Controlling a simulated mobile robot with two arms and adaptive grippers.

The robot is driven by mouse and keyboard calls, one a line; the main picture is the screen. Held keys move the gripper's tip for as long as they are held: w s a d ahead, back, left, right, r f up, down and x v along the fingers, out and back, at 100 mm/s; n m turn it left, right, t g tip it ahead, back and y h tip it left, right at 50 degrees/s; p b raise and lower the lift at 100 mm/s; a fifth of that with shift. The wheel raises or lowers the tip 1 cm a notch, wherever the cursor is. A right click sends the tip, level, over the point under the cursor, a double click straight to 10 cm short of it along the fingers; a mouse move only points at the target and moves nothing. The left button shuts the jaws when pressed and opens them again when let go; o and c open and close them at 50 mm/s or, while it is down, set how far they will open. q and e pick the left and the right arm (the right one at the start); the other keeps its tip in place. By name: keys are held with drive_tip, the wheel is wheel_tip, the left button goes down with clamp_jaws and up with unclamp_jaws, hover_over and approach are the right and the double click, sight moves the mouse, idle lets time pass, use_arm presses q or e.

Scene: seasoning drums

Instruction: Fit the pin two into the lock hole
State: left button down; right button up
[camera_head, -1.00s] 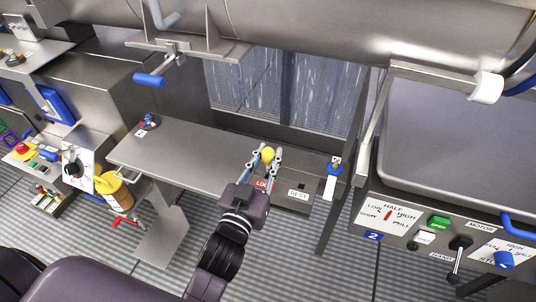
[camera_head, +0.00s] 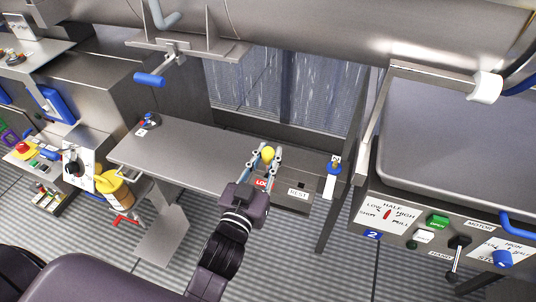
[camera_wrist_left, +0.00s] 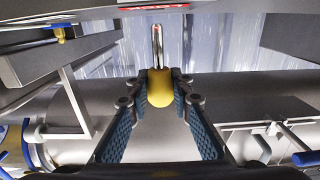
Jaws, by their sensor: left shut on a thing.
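My left gripper (camera_head: 267,152) is shut on the yellow-knobbed pin (camera_head: 268,154), which I take to be pin two. Its fingers lie on both sides of the knob. In the left wrist view, the yellow knob (camera_wrist_left: 160,88) sits between the blue-padded fingertips (camera_wrist_left: 160,82), and its metal shaft points away from the gripper. A red label, apparently LOCK (camera_head: 262,184), is partly hidden by the gripper. The lock hole cannot be made out. In the wrist view a red label edge (camera_wrist_left: 155,5) shows beyond the shaft tip, with a gap between. My right gripper is not in view.
A REST label (camera_head: 298,194) with a dark hole above it is right of the gripper. A blue-knobbed part (camera_head: 334,168) stands farther right. The steel table (camera_head: 185,155) is mostly clear. A control panel (camera_head: 440,235) fills the right.

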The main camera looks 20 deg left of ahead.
use_arm(q)
drive_tip(key=shift+r, duration=0.1)
idle(0.3)
drive_tip(key=shift+f+b, duration=1.8)
drive_tip(key=shift+f, duration=1.1)
drive_tip(key=c, duration=1.6)
unclamp_jaws()
drive_tip(key=s, duration=1.2)
drive_tip(key=shift+a, duration=0.2)
